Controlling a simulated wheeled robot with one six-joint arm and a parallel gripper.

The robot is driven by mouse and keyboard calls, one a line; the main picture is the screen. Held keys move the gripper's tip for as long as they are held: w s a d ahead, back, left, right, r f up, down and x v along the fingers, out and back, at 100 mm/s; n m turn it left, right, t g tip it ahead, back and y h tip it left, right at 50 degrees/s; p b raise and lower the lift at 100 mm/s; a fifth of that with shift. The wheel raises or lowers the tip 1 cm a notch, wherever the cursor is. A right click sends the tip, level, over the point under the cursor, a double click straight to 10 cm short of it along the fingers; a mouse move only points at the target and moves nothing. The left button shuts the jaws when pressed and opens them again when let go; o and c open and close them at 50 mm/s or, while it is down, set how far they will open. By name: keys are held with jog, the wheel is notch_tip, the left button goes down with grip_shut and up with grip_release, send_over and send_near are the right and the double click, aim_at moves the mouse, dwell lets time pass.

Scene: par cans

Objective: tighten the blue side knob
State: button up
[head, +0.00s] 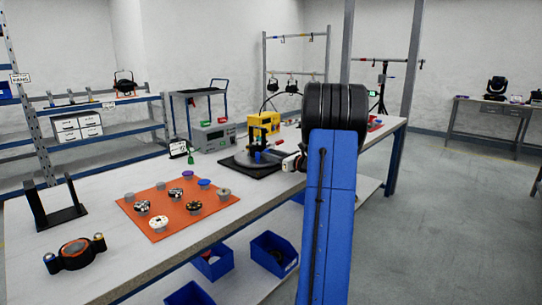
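A black fixture (242,160) stands on a dark mat on the workbench, in the middle of the head view. A small blue part (257,157) shows at its front, and it looks like the blue side knob; it is too small to make out its shape. My gripper (286,162) is just right of the fixture, at the end of my blue arm. It is small and partly hidden by the arm, so I cannot tell whether its fingers are apart or whether it touches anything.
An orange mat (158,230) with several round parts lies on the workbench (110,188). A black clamp (75,253) with brass-coloured knobs and a black bracket (55,209) stand to the left. A yellow box (264,122) and a grey instrument (214,137) stand behind the fixture.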

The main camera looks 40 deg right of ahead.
jog(key=c, duration=0.6)
jog(key=shift+m, duration=1.6)
jog(key=shift+c, duration=0.2)
jog(key=o, duration=1.1)
jog(key=s, duration=0.5)
jog(key=s+d, duration=0.1)
jog(key=s, duration=1.1)
jog(key=shift+s+d, duration=0.2)
jog(key=shift+d, duration=0.05)
